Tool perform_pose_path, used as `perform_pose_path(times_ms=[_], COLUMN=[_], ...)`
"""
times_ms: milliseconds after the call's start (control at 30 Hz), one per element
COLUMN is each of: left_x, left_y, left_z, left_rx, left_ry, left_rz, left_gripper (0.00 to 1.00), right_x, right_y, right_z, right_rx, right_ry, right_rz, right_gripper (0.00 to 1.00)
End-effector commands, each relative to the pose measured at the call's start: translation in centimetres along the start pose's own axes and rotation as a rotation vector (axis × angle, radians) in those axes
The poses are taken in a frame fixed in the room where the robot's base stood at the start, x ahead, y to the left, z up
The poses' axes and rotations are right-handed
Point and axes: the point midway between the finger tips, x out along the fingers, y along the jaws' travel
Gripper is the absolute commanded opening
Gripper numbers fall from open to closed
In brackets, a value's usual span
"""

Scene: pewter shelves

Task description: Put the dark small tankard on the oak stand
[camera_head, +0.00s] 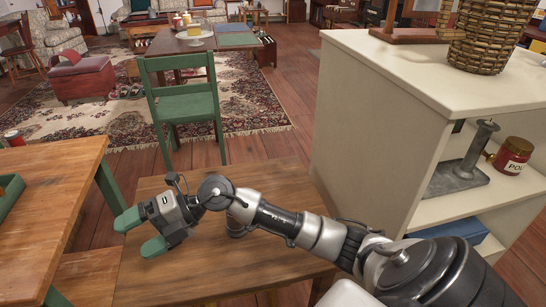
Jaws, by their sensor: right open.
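My right gripper (140,234) reaches in from the right over a brown wooden table top (205,283); its green-tipped fingers are apart, with nothing between them. This wooden top may be the oak stand; I cannot tell for sure. A small dark grey metal object (236,229) shows just below my right forearm, over the wooden top. It may be the dark small tankard, but the arm hides most of it. The gripper is to its left and apart from it. My left gripper is not in view.
A cream shelf unit (360,120) stands at right, holding a pewter candlestick (474,155) and a red polish jar (513,155). A wicker basket (492,35) is on its top. A wooden table (45,200) is at left, a green chair (183,104) behind. The front of the wooden top is clear.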

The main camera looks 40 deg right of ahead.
Motion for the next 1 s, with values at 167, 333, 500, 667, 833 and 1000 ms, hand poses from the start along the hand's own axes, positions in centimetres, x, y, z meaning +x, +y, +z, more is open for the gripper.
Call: perform_pose_path(times_ms=[167, 333, 500, 667, 833, 1000], left_x=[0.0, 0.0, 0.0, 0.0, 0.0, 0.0], left_y=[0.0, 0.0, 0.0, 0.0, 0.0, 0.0], left_z=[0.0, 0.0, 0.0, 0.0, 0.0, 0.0], left_rx=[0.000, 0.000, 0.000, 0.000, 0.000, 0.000], left_ry=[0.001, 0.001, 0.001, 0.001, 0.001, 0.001], left_rz=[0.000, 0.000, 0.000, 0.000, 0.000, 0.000], left_gripper=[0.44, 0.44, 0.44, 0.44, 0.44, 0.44], right_x=[-1.1, -6.0, -10.6, -12.5, -12.9, -13.1], right_y=[4.5, 2.5, -6.1, -15.3, -20.4, -21.6], right_z=[-1.1, 0.6, -0.4, -6.7, -15.1, -19.5], right_rx=[0.234, 0.606, 1.079, 1.545, 1.888, 2.025], right_ry=[-0.237, -0.627, -1.072, -1.411, -1.560, -1.580], right_rz=[0.556, 0.868, 0.885, 0.617, 0.227, 0.009], right_gripper=[0.85, 0.85, 0.85, 0.85, 0.85, 0.85])
